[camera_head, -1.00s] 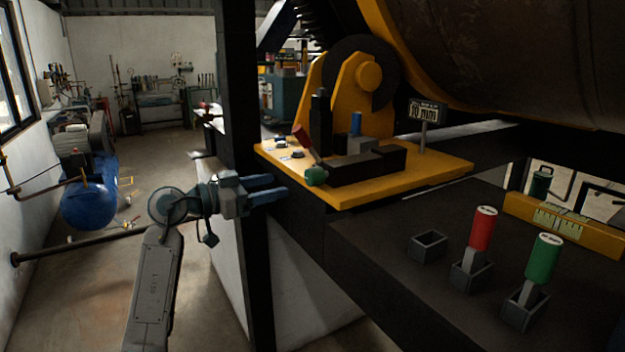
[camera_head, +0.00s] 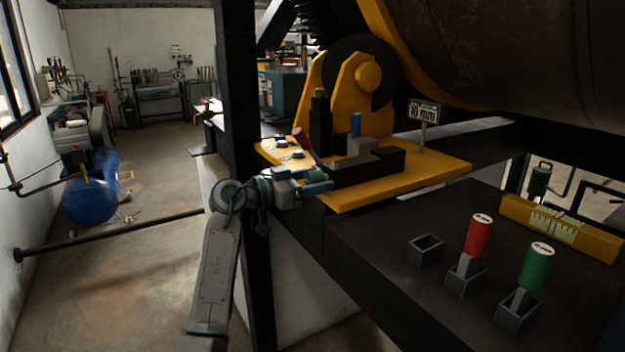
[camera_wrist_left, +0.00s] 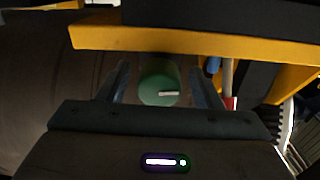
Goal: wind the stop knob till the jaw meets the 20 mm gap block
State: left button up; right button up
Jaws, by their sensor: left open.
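The green stop knob (camera_head: 315,175) sits at the front left end of the dark slide (camera_head: 360,171) on the yellow plate. My left gripper (camera_head: 322,183) is at the knob, coming from the left, with its jaws open. In the left wrist view the knob (camera_wrist_left: 160,84), with a white mark on its face, is between the two spread fingers (camera_wrist_left: 160,72), with gaps on both sides. A blue-topped piece (camera_head: 356,123) stands by a grey block (camera_head: 360,146) on the slide. I cannot tell whether jaw and block touch. My right gripper is not in view.
Red (camera_head: 478,236) and green (camera_head: 537,266) handles stand in sockets beside an empty socket (camera_head: 425,249). A black post (camera_head: 238,120) rises at left.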

pick_arm(q)
jog(key=shift+c, duration=0.3)
jog(key=c, duration=0.9)
jog(key=m+p, duration=0.2)
jog(key=p, duration=0.1)
jog(key=shift+r, duration=0.3)
jog(key=shift+f+m+p, duration=0.1)
jog(key=shift+m+p, duration=0.45)
jog(key=shift+m, duration=0.25)
jog(key=shift+f+m, duration=0.1)
jog(key=shift+m, duration=0.3)
jog(key=o, duration=1)
jog(key=shift+c, duration=0.2)
